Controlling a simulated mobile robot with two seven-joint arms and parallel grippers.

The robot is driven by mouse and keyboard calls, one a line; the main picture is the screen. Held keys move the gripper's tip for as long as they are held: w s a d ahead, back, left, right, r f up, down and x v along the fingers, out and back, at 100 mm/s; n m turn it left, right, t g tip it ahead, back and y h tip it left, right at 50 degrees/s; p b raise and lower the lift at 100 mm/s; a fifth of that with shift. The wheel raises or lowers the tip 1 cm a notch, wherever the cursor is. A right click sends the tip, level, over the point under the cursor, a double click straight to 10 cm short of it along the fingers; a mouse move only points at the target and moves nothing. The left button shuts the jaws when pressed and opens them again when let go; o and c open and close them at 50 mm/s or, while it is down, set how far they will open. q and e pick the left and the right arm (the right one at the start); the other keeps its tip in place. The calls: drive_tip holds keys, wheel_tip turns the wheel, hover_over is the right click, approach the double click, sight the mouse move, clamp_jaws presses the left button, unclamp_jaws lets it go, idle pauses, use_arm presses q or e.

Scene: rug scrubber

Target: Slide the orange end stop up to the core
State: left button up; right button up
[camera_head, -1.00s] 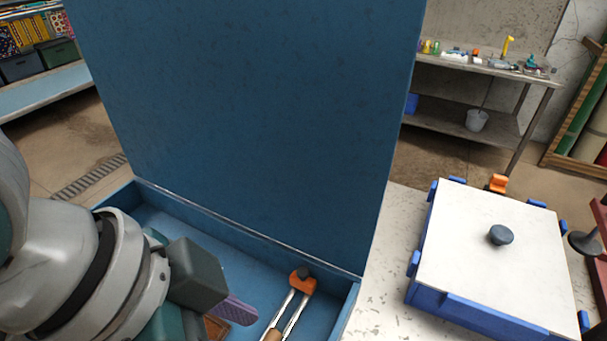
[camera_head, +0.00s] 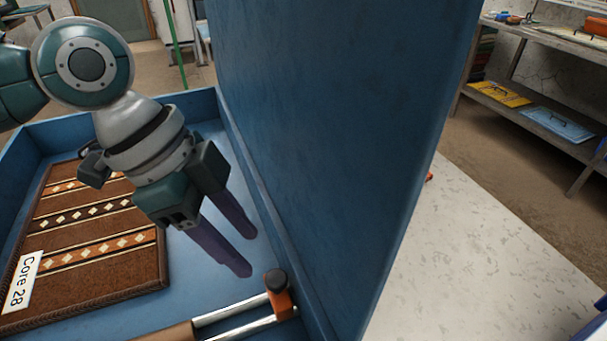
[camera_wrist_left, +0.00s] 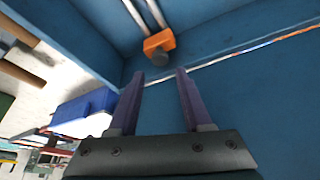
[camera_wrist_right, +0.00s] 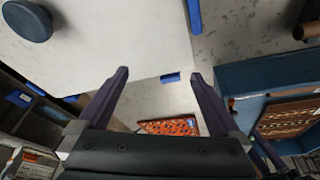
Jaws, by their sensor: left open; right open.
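The orange end stop (camera_head: 281,301) has a dark knob and sits at the end of two silver rods (camera_head: 240,312) in the blue tray. The brown core (camera_head: 168,333) shows partly at the bottom edge, at the other end of the rods. My left gripper (camera_head: 247,253) is open and empty above the tray, beyond the end stop and apart from it. In the left wrist view, the end stop (camera_wrist_left: 159,41) shows ahead of the fingertips (camera_wrist_left: 160,72), between their lines. My right gripper (camera_wrist_right: 160,73) is open and empty, away from the tray, and shows only in its wrist view.
A tall blue panel (camera_head: 330,130) rises along the tray's right side. A brown patterned rug (camera_head: 90,250) labelled "Core 28" lies in the tray. In the right wrist view, a white-topped box (camera_wrist_right: 100,35) with a dark knob and a red patterned piece (camera_wrist_right: 172,126) lie near the right gripper.

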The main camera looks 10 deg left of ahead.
sight(273, 278)
use_arm(q)
drive_tip(key=x, duration=0.7)
drive_tip(key=shift+b, duration=0.4)
drive_tip(key=shift+d, duration=0.1)
clamp_jaws()
drive_tip(key=shift+s+r, duration=0.1)
idle(0.7)
